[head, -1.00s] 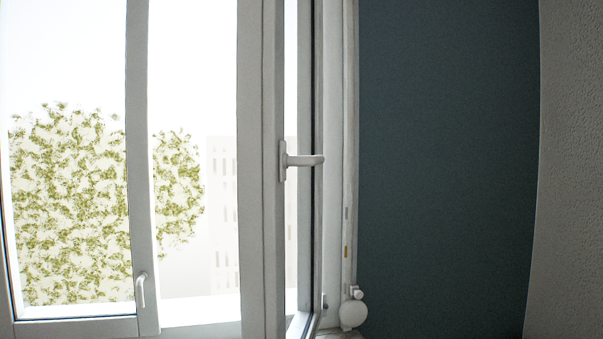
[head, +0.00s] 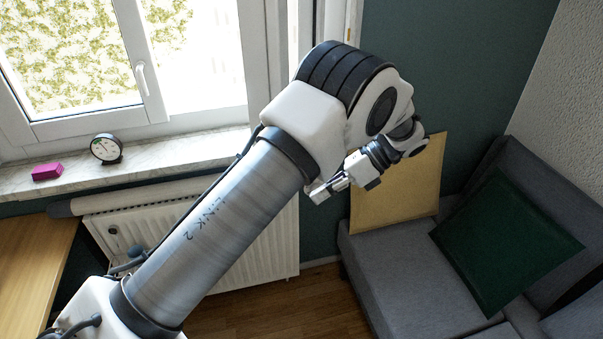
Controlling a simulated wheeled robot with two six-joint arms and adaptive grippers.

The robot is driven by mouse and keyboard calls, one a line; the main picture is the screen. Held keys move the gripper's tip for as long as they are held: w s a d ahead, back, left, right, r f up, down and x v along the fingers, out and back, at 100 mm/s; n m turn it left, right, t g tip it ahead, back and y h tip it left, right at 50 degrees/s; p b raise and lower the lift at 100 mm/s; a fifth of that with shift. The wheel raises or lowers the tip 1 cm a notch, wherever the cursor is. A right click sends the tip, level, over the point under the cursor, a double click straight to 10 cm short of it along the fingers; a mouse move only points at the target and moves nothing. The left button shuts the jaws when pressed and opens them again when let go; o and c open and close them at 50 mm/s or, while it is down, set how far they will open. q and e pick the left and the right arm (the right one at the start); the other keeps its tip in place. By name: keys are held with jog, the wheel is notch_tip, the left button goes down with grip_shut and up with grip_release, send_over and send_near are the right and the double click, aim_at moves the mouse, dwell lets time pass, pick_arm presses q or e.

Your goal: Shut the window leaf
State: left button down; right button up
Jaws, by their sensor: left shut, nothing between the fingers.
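The white window fills the upper left of the head view. Its left leaf (head: 85,127) has a white handle (head: 147,78) on its right upright. Another white upright (head: 265,50) stands to the right, beside bright glass. My arm covers its lower part and the frame behind, so I cannot tell from this frame how far a leaf there stands open. My left arm reaches in from the lower left, across the front of the window. My left gripper (head: 319,195) hangs below the wrist, shut and empty, apart from the window. My right gripper is not in view.
A pink block (head: 47,172) and a round dial clock (head: 106,148) stand on the sill (head: 165,157). A radiator (head: 270,262) is below. A grey sofa (head: 400,255) with a yellow cushion (head: 405,190) and green cushion (head: 507,240) is right. A wooden top (head: 30,265) is lower left.

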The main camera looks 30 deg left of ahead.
pick_arm(q)
jog(key=w+d+r+t, duration=0.2)
jog(key=r, duration=0.6)
jog(key=w+d+r+t, duration=0.2)
jog(key=w+d+r, duration=0.1)
jog(key=r, duration=0.6)
jog(key=s+a+f+p, duration=0.1)
jog(key=s+a+f, duration=0.3)
jog(key=a+f, duration=0.3)
jog(key=a, duration=0.4)
jog(key=shift+f+n+y+p, duration=0.4)
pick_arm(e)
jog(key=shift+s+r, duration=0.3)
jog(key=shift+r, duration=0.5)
pick_arm(q)
jog(key=shift+d, duration=0.1)
